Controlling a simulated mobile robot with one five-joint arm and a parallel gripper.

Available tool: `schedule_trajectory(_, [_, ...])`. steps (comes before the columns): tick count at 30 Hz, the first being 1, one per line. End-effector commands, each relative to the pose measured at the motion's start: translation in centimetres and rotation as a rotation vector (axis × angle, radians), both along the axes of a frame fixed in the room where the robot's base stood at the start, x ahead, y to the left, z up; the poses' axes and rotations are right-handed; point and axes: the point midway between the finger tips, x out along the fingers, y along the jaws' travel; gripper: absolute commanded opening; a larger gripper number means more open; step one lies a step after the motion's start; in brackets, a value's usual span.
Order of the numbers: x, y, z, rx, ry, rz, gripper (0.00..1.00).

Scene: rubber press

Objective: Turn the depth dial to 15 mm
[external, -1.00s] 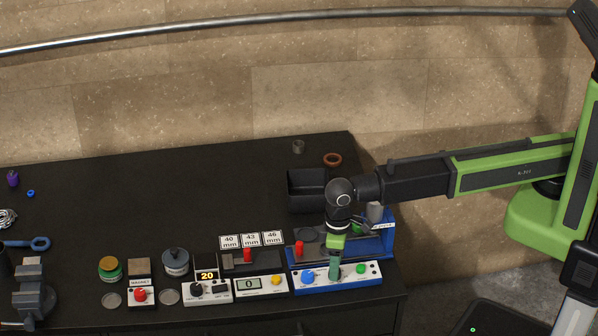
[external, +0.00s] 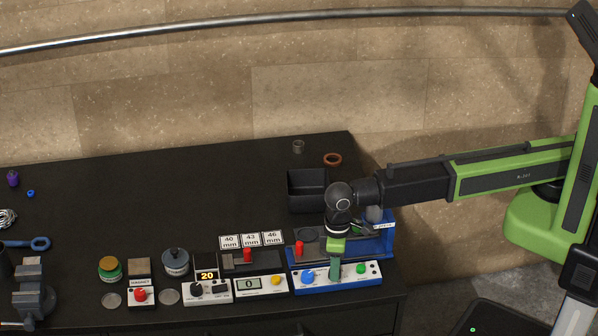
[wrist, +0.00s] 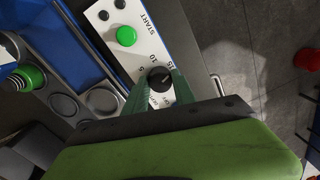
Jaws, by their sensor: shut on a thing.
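The depth dial (wrist: 159,80) is a small black knob on a white panel, with 5, 10 and 15 printed around it in the wrist view. My gripper (wrist: 159,86) has its green fingers on either side of the dial and is shut on it. The dial's light mark points roughly toward the 10–15 side, but the exact reading is too small to tell. In the external view my gripper (external: 335,276) points down at the blue-edged control panel (external: 318,284), and its fingers hide the dial.
A green button (wrist: 126,36) marked START is beside the dial on the panel. A blue knob (external: 308,276) is left of my gripper. The blue press (external: 380,243) stands just behind. A black bin (external: 306,190) is farther back.

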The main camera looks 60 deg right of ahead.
Motion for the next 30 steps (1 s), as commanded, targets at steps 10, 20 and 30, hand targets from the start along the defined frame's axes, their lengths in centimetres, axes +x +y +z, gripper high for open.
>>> schedule_trajectory(10, [0.0, 0.0, 0.0, 0.001, 0.000, 0.053, 0.35])
schedule_trajectory(20, [0.0, 0.0, 0.0, 0.000, 0.000, 0.052, 0.53])
schedule_trajectory(30, [0.0, -0.1, 2.2, 0.000, 0.000, 0.052, 0.53])
